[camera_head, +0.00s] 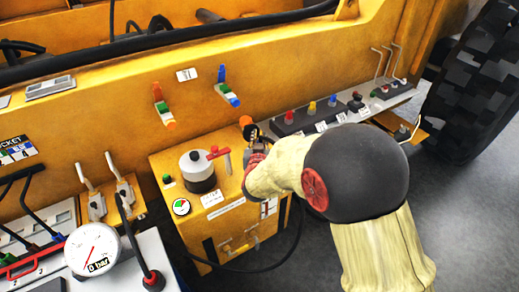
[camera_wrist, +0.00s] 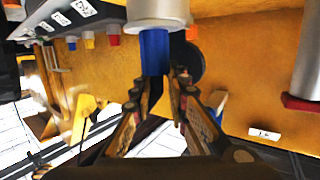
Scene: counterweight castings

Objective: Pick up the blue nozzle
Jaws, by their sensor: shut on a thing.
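The blue nozzle (camera_wrist: 155,52) is a short blue cylinder under a pale grey collar in the upper middle of the wrist view. My gripper (camera_wrist: 171,78) has its two dark fingers converged at the blue nozzle's lower end, shut on it. The fingertips hide part of the contact. In the head view my gripper (camera_head: 257,147) is beside the yellow box, just below an orange knob, and the nozzle is hidden there by my gripper and arm.
A yellow box (camera_head: 170,222) with a white-and-black pot (camera_head: 198,170) and red handle stands left of my gripper. Red, yellow and blue knobs (camera_head: 311,107) line the ledge to the right. Coloured levers (camera_head: 226,90) stick out of the yellow panel above. A black hose hangs below.

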